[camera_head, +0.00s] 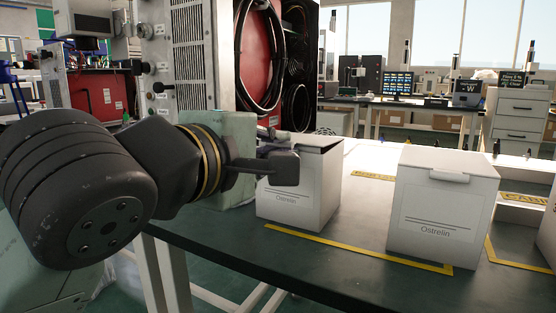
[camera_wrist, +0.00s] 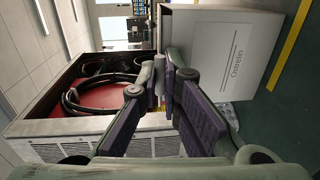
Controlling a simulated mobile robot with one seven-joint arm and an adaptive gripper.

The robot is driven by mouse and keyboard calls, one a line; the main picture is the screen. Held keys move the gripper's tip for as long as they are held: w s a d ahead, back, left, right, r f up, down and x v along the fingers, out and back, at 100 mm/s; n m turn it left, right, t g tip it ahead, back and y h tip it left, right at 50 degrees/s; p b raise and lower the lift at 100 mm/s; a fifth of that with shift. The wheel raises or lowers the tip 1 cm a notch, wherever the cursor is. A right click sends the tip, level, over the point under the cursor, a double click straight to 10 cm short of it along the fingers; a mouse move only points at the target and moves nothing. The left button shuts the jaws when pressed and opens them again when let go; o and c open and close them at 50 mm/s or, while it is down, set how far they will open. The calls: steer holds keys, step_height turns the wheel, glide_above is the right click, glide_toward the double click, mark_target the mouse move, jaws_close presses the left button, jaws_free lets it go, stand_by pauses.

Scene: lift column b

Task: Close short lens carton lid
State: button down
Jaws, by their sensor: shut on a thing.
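The left white carton (camera_head: 318,198) stands on the dark green bench, its label partly covered by my gripper. A dark gap shows along its top, beneath a thin pale edge of its lid (camera_head: 326,140), so the lid looks not flat. My gripper (camera_head: 284,168) is at this carton's upper front, fingers close together. In the wrist view the fingers (camera_wrist: 164,88) nearly meet beside a white carton (camera_wrist: 222,48) whose label reads sideways. What lies between the fingertips is hidden or too small to tell.
A white carton labelled Ostrelin (camera_head: 440,208) stands to the right with its top shut and a tab over the front. Yellow tape (camera_head: 350,247) marks the bench. Bare bench lies between the cartons. A tall equipment cabinet (camera_head: 194,60) with black hoses stands behind my arm.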

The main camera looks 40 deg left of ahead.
steer(key=shift+f+b, duration=0.5)
steer(key=shift+f, duration=0.05)
steer(key=c, duration=1.7)
jaws_free()
step_height(320, 180, up, 10)
